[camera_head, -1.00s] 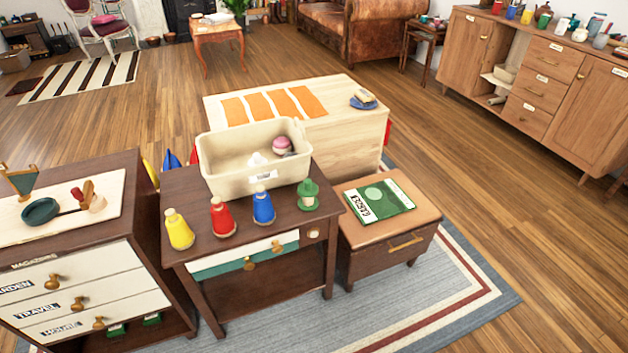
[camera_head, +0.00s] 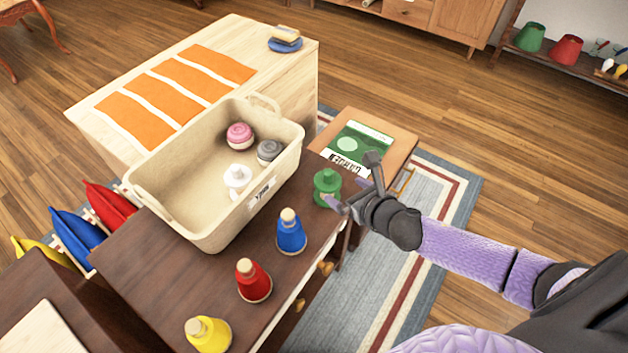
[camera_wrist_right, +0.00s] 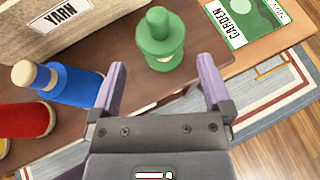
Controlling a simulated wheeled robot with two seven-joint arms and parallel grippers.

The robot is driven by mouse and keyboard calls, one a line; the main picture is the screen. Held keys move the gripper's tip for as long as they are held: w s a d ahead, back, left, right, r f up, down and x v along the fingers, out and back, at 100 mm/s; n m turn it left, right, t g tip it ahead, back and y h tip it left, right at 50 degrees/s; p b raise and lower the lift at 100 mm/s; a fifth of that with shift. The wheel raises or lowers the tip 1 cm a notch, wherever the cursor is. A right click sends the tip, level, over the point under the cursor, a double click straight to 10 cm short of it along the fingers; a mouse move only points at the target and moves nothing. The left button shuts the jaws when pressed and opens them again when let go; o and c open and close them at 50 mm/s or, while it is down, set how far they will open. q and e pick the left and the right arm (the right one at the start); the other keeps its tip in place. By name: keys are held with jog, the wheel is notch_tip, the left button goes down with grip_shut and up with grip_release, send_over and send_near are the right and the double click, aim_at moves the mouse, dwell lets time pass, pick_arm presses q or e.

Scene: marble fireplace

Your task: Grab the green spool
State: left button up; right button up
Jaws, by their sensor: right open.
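The green spool (camera_head: 327,187) stands upright near the right end of the dark wooden table, by the corner of the cream bin. It also shows in the right wrist view (camera_wrist_right: 161,42), just beyond and roughly between my fingertips. My right gripper (camera_head: 355,182) is open and empty, with its fingers reaching towards the spool from the right. In the right wrist view the two purple fingers (camera_wrist_right: 160,85) are spread apart, with no contact visible. My left gripper is not in view.
Blue (camera_head: 291,232), red (camera_head: 253,281) and yellow (camera_head: 208,335) spools stand in a row on the table. The cream yarn bin (camera_head: 180,205) holds pink, grey and white items. A green garden magazine (camera_head: 357,148) lies on a lower cabinet to the right.

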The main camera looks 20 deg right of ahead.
aim_at(332, 185)
jog(key=b+x, duration=0.1)
jog(key=x, duration=0.1)
jog(key=b+x, duration=0.2)
jog(key=x, duration=0.1)
jog(key=f+b+x, duration=0.1)
jog(key=x, duration=0.2)
jog(key=shift+s+b, duration=0.3)
jog(key=shift+b, duration=0.05)
jog(key=shift+w, duration=0.35)
jog(key=shift+r, duration=0.15)
jog(key=shift+c, duration=0.9)
jog(key=c, duration=0.7)
jog(key=shift+c, duration=0.7)
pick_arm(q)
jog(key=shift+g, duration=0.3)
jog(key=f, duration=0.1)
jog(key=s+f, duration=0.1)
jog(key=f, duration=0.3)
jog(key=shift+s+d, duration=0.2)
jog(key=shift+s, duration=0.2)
